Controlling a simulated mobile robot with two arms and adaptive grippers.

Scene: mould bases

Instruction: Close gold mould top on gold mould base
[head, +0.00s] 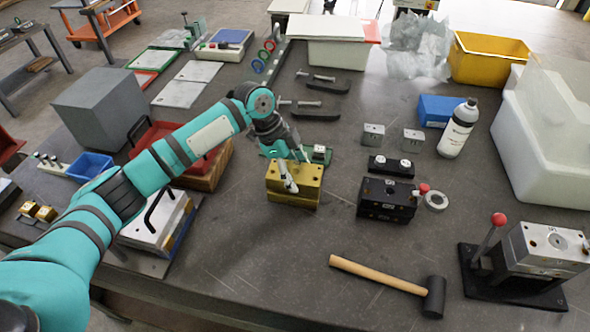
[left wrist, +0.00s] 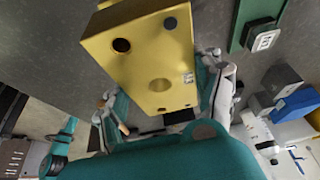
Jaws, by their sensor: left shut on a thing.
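A gold mould block (head: 293,190) is at the middle of the table in the head view. A line runs along its lower side, but I cannot tell surely whether this is the top resting on the base or a gap between them. My left gripper (head: 288,178) reaches down onto it from behind and is shut on the gold mould top. The left wrist view shows the gold block (left wrist: 155,60) large and close, with holes in its face and a gripper finger on either side. My right gripper is not in view.
A black mould (head: 386,199) with a red knob stands just right of the gold one. A mallet (head: 395,283) lies in front, and a white bottle (head: 458,130) stands behind right. A grey box (head: 100,108) is at the left.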

